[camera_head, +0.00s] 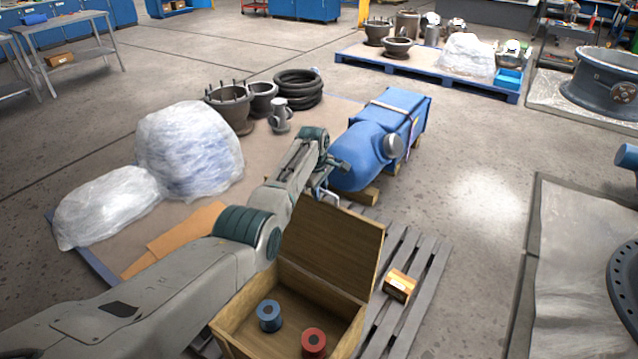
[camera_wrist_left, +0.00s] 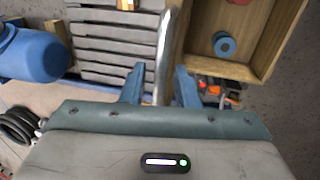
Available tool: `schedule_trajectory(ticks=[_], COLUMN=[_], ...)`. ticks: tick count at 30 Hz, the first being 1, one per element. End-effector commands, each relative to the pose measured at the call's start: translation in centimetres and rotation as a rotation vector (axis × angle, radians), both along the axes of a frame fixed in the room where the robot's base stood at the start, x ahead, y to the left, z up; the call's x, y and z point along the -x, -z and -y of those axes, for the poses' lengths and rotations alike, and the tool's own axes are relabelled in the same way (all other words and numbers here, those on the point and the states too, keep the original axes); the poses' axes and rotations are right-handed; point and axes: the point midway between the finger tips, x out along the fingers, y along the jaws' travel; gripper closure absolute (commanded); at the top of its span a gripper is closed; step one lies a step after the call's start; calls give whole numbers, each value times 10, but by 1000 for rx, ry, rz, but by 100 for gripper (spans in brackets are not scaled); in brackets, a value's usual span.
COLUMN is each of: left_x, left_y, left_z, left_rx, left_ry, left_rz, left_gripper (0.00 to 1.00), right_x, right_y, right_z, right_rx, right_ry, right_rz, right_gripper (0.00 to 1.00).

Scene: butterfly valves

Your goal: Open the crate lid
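The wooden crate (camera_head: 232,335) sits at the bottom middle of the head view, its lid (camera_head: 335,243) raised and standing steeply tilted above the box. Inside the crate lie a blue spool (camera_head: 269,315) and a red spool (camera_head: 313,342). My left gripper (camera_head: 324,190) is at the lid's upper edge. Contact cannot be told. My right gripper is not in view.
A grey slatted pallet (camera_head: 425,262) lies under the crate, with a small orange box (camera_head: 399,285) on it. A blue machine (camera_head: 365,150) stands close behind the lid. Plastic-wrapped bundles (camera_head: 190,150) lie to the left.

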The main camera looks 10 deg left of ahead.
Motion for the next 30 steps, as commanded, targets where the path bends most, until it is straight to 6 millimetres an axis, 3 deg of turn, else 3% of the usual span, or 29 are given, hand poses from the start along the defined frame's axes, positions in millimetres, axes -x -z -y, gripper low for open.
schedule_trajectory(ticks=[5, 18, 30], left_x=[2, 15, 17], left_y=[-18, -90, -103], left_z=[-1, -6, -7], left_rx=[0, 0, 0], left_ry=[0, 0, 0], left_rz=[3, 2, -1], left_gripper=[72, 72, 72], right_x=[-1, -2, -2], right_y=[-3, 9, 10], right_z=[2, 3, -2], right_rx=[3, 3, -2], right_ry=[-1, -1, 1], right_rz=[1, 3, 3], right_gripper=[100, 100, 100])
